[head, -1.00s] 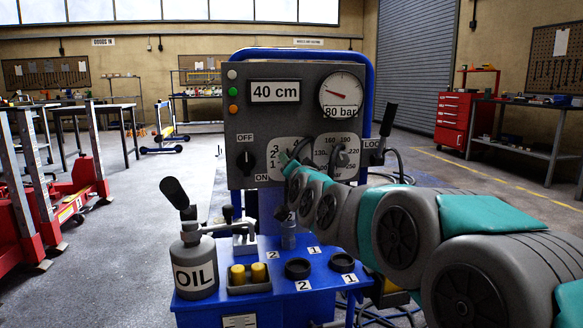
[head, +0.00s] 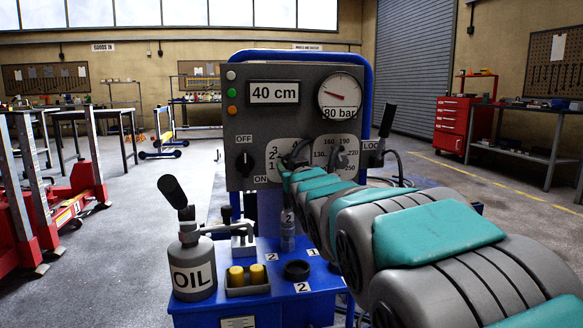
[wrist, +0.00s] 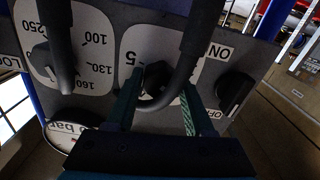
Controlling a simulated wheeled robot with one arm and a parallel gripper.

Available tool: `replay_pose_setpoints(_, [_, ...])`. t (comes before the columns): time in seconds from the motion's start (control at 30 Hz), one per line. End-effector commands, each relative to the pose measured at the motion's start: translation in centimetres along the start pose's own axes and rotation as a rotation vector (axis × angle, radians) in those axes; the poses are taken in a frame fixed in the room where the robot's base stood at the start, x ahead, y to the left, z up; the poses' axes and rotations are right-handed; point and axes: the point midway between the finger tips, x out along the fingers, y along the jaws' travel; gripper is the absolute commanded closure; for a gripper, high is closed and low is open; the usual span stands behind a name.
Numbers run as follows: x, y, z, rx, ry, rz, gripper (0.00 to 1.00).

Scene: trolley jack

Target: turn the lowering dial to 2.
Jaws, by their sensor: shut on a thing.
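My gripper is shut on this knob, though the contact itself is hard to see. A dark curved bar (wrist: 188,65) passes in front of the plate. I cannot read which number the knob points to.
The pressure dial plate (head: 346,168) is close on the right, the ON/OFF switch (head: 244,162) on the left. The panel reads 40 cm and 80 bar. A lever (head: 387,122) is at the panel's right.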

Motion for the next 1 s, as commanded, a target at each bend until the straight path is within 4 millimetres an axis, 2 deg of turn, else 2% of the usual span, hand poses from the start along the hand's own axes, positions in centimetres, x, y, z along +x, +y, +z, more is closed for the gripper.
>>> replay_pose_setpoints(0.3, [0.03,0.00,0.47,-0.118,-0.010,-0.001,1.00])
replay_pose_setpoints(0.83, [0.04,0.02,0.50,-0.139,-0.010,-0.001,1.00])
replay_pose_setpoints(0.87, [0.04,0.02,0.50,-0.139,-0.010,-0.001,0.45])
replay_pose_setpoints(1.0, [0.03,0.02,0.35,-0.139,-0.006,-0.001,0.29])
